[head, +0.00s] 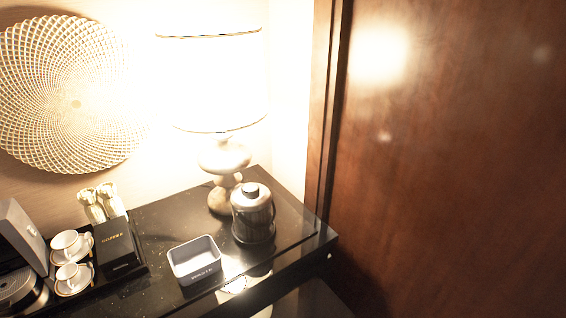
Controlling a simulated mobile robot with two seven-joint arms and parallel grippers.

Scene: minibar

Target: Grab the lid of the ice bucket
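The ice bucket (253,218) is a metallic cylinder with a dark base, standing upright on the black counter near its right end. A dark handle hangs at the bucket's right side. Neither of my grippers shows in the head view, so I cannot see where they are or how they are set.
A lit lamp (222,160) stands close behind the bucket. A small open rectangular box (195,261) is in front-left. Cups (66,244), a black coffee box (118,247) and wrapped glasses (91,207) stand farther left. A wooden panel (450,180) rises at right.

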